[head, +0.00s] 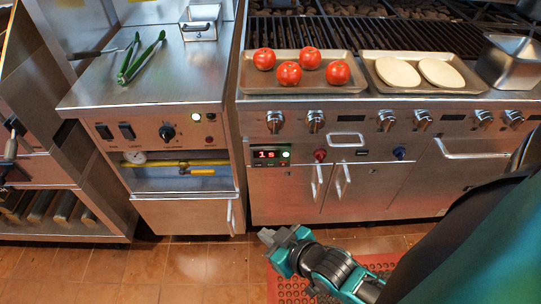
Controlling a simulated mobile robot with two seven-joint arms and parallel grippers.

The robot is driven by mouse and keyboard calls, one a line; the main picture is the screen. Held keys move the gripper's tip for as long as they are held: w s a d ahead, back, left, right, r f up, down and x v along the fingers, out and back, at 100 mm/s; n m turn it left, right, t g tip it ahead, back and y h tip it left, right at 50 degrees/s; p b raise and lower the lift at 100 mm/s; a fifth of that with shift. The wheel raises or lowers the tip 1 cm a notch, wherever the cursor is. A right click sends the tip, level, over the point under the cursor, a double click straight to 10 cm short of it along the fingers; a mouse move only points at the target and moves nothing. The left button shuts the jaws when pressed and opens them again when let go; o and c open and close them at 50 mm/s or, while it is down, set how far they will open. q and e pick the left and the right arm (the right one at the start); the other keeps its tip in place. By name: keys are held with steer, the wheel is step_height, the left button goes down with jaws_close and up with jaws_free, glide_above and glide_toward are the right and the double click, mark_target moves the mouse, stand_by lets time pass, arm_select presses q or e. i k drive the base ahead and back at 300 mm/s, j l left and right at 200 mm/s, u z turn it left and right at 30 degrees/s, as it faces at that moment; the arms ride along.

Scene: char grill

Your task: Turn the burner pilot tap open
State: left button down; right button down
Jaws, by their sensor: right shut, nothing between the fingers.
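A yellow lever tap (203,172) sits on a yellow pipe (165,163) in the open recess of the left steel cabinet. The lever lies roughly level, along the pipe. A round white gauge (135,157) is at the pipe's left end. On the grill front are a red knob (320,155) and a blue knob (399,153); no readable label tells which part is the pilot tap. My right gripper (270,238) is shut and empty, low in front of the cabinets, apart from the tap and knobs. My left gripper is out of view.
The grill front (350,105) carries several silver knobs and a lit display (270,155). Trays of tomatoes (300,88) and pale patties (385,82) sit above. Green tongs (141,58) lie on the left counter. Door handles stick out. The tiled floor (190,270) is clear at left.

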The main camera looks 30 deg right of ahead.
mark_target(399, 153)
steer(key=z, duration=1.55)
steer(key=i+l+z, duration=0.15)
steer(key=i, duration=0.5)
